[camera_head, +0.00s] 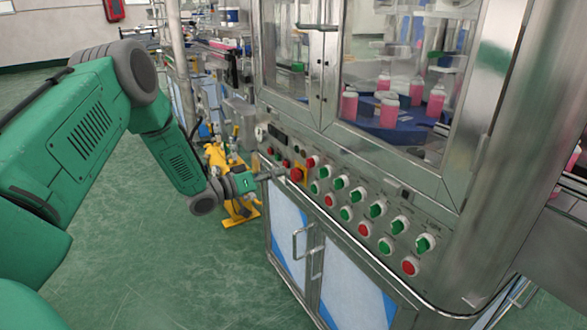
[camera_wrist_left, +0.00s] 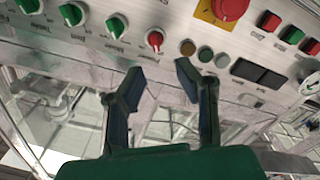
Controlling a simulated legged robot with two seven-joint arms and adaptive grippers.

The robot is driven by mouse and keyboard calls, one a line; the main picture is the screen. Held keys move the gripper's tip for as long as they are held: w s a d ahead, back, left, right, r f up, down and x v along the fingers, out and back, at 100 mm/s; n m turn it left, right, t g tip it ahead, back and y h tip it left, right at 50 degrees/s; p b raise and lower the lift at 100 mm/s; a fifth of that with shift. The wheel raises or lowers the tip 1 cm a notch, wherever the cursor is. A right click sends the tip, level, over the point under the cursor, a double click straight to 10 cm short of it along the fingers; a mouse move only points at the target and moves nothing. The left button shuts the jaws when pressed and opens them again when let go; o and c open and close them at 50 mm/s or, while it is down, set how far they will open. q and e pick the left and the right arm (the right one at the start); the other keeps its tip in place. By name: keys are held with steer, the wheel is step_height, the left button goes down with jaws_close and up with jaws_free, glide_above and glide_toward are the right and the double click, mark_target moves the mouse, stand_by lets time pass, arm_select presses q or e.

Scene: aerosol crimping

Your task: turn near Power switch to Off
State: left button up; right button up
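The control panel's rotary switches run in a row on the machine front; their labels are too small to read, so I cannot tell which is Power. One switch has a red knob (camera_head: 312,162); it also shows in the left wrist view (camera_wrist_left: 155,40). Several others have green knobs, such as the nearest green switch (camera_head: 425,243) and the green switch beside the red one (camera_wrist_left: 116,26). My left gripper (camera_head: 266,175) is in front of the panel's far end. In the left wrist view its fingers (camera_wrist_left: 160,76) are apart and empty, near the red knob, not visibly touching it. My right gripper is out of view.
A red emergency button on a yellow plate (camera_head: 297,174) sits close to my left gripper. Red and green push buttons (camera_head: 345,213) line the panel below the switches. Cabinet doors with a handle (camera_head: 300,241) are underneath. Green floor (camera_head: 180,270) lies open at left.

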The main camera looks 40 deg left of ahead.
arm_select(q)
steer(key=v, duration=0.3)
stand_by(0.5)
steer(key=s+d+f+g+y, duration=0.2)
steer(key=s+d+f+g, duration=0.2)
steer(key=s+d+f, duration=0.35)
steer(key=s+d+f+g+y, duration=0.2)
steer(key=s+d+f+g, duration=0.2)
steer(key=d+f, duration=0.55)
steer(key=s+d+f+m+g+y, duration=0.1)
steer(key=s+f+g, duration=0.2)
steer(key=s, duration=1)
steer(key=s+d+f+m+g+y, duration=0.1)
steer(key=s+g, duration=0.4)
steer(key=s, duration=0.7)
steer(key=shift+s+d+f+y, duration=0.4)
steer(key=shift+d+f, duration=0.3)
steer(key=shift+f, duration=0.2)
